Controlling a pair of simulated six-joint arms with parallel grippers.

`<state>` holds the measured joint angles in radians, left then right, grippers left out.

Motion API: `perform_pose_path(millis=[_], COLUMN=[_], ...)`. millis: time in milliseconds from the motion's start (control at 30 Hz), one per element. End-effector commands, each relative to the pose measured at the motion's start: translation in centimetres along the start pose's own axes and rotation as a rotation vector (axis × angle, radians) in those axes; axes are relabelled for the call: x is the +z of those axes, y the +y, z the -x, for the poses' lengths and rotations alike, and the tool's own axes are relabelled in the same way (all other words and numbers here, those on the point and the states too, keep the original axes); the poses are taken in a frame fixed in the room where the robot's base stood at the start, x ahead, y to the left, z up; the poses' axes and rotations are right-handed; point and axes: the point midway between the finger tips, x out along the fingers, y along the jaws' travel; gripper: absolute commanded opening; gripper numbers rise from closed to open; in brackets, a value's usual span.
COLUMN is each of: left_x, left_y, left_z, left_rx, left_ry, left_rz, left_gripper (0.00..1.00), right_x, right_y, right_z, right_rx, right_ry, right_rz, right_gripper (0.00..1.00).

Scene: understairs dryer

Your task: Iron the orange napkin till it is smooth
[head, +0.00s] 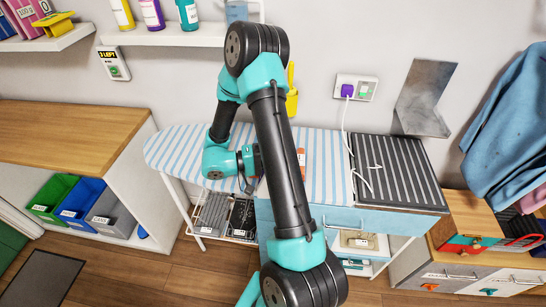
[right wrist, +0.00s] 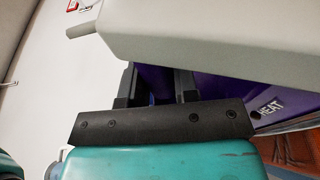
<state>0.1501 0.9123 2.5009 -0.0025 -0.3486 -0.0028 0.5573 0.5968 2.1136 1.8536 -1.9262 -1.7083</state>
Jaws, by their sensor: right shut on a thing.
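The orange napkin (head: 301,158) lies on the blue-and-white striped ironing board (head: 180,145). Only a narrow strip of it shows beside my arm, so I cannot tell how wrinkled it is. My right gripper (right wrist: 156,88) is shut on the iron (right wrist: 222,98), which has a purple body with a "HEAT" mark, below a pale grey part. In the head view, my right wrist is low over the board, left of the napkin. The iron is hidden behind my arm there, so I cannot tell whether it touches the cloth. My left gripper is not in view.
A dark ribbed pad (head: 395,172) lies at the board's right end, with a white cord looping over its left edge from the wall socket (head: 356,88). A grey metal plate (head: 425,98) stands behind it. A wooden counter (head: 65,130) is on the left.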

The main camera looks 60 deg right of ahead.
Motion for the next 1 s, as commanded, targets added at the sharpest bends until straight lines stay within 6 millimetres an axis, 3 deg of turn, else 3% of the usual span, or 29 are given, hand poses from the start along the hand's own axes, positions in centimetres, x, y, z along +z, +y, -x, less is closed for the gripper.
perform_pose_path(millis=[500,1000], left_x=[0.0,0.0], left_y=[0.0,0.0], left_z=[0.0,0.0], left_rx=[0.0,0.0], left_ry=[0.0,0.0], left_rz=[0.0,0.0], left_gripper=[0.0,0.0], right_x=[-2.6,-2.1], right_y=[0.1,0.0], right_z=[-0.7,-0.5], right_rx=[0.0,0.001], right_ry=[-0.001,0.001], right_rz=[-0.003,0.0], right_gripper=[0.0,0.0])
